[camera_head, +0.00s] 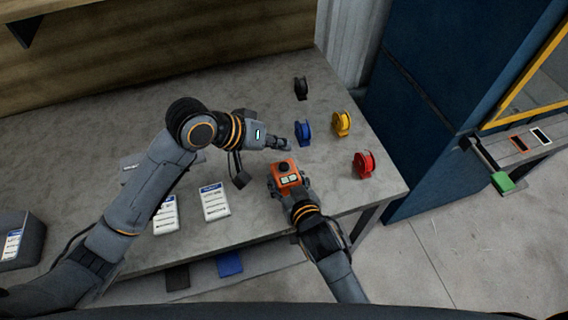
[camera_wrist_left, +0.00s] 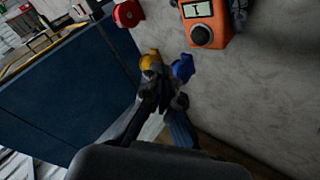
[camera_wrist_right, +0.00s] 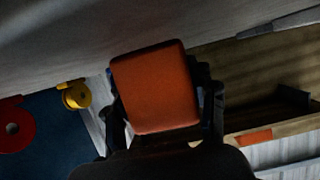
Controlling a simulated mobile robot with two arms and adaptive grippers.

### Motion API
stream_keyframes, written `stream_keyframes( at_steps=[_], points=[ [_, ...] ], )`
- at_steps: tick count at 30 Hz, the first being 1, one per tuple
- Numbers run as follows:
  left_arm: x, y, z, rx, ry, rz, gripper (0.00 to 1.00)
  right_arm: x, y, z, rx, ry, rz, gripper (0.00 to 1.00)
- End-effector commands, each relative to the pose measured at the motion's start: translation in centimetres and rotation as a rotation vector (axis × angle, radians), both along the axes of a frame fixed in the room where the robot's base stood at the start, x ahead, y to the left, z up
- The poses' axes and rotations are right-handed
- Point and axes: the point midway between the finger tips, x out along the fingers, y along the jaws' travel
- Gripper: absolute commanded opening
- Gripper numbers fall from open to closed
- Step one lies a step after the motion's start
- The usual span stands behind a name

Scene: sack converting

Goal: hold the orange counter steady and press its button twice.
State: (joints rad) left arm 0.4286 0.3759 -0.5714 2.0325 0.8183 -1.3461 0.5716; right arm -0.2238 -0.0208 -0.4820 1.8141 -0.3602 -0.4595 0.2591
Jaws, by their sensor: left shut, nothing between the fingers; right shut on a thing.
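The orange counter (camera_head: 286,175) sits near the front right of the grey table, with a dark round button and a small pale display on its top. It also shows at the top of the left wrist view (camera_wrist_left: 205,20), where its display and dark button are visible. My right gripper (camera_head: 288,187) is shut on the counter from the front; its orange face fills the middle of the right wrist view (camera_wrist_right: 155,90). My left gripper (camera_head: 286,144) is shut and empty, just behind the counter and apart from it. Its fingers (camera_wrist_left: 178,100) point past the counter.
A blue spool (camera_head: 302,132), a yellow spool (camera_head: 342,123), a red spool (camera_head: 364,164) and a black spool (camera_head: 300,88) stand right of and behind the counter. White cards (camera_head: 214,201) lie to the left. A blue cabinet (camera_head: 430,110) stands beyond the table's right edge.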

Motion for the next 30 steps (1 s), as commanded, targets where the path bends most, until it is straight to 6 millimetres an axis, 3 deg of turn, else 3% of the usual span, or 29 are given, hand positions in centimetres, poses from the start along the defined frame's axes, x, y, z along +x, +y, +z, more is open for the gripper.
stream_keyframes(
  at_steps=[13, 21, 30],
  points=[
    [0.0, 0.0, 0.0, 0.000, 0.000, 0.000, 0.00, 0.0, 0.0, -0.1, -0.001, 0.003, 0.000, 0.19],
    [0.1, 0.0, 3.5, 0.002, -0.004, -0.001, 0.00, 0.0, 0.0, -0.1, -0.001, 0.003, 0.000, 0.19],
    [0.0, 0.0, 3.9, 0.000, 0.001, -0.001, 0.00, 0.0, 0.0, -0.1, -0.001, 0.002, 0.000, 0.19]
  ],
)
